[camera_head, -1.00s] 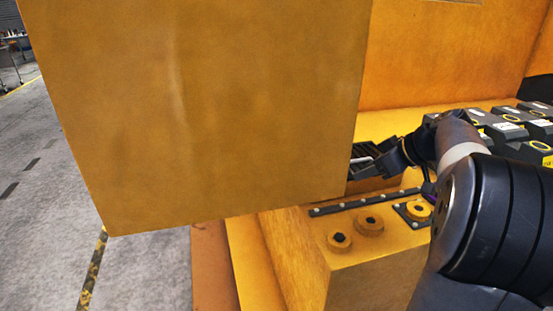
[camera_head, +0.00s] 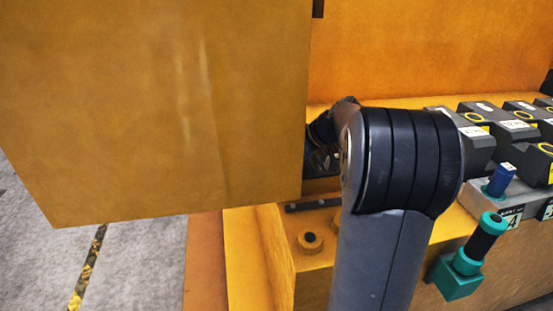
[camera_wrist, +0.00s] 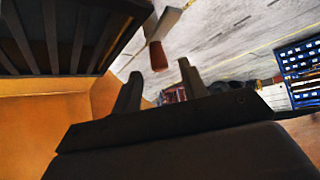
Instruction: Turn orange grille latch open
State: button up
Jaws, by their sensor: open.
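My gripper (camera_wrist: 160,68) is open, with its two dark fingers apart in the wrist view. A rust-orange handle-like piece (camera_wrist: 158,56) shows between and just beyond the fingertips, joined to a pale grey part; it looks like the latch, though I cannot tell its turn or whether the fingers touch it. A dark slatted grille (camera_wrist: 75,35) fills the upper left of the wrist view. In the head view, the gripper is hidden behind my arm and the big yellow panel (camera_head: 160,110), and no latch can be made out.
Dark castings (camera_head: 480,112) stand in rows at the right. A teal-and-black handle (camera_head: 475,250) and a blue knob (camera_head: 501,180) stand in front of them. Open grey floor (camera_head: 40,240) lies at lower left.

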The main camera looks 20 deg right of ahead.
jog(key=shift+x, duration=1.95)
jog(key=shift+c, duration=0.4)
grip_shut()
